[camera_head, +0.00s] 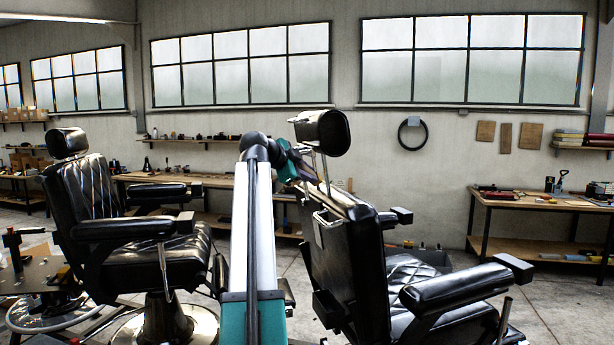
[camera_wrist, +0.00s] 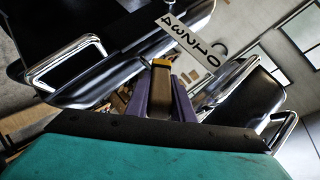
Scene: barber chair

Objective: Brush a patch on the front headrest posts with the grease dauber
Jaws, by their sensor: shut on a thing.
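The front chair's black headrest (camera_head: 322,132) stands on two thin chrome headrest posts (camera_head: 325,172) above the backrest. In the wrist view the chrome posts (camera_wrist: 228,88) run slantwise right of my gripper, with the dark headrest (camera_wrist: 252,102) beyond. My gripper (camera_wrist: 164,95) has purple fingers shut on the grease dauber (camera_wrist: 160,64), of which a dark body and a yellow-orange end show. In the head view my gripper (camera_head: 303,168) is close beside the posts, at their left. The dauber cannot be made out there, and whether it touches a post cannot be told.
The front chair's backrest (camera_head: 345,250) has a chrome handle, seen in the wrist view (camera_wrist: 65,64). A white plate with numerals (camera_wrist: 187,45) lies near the dauber. A second barber chair (camera_head: 95,200) stands left. Workbenches (camera_head: 530,203) line the wall. Open floor shows at right.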

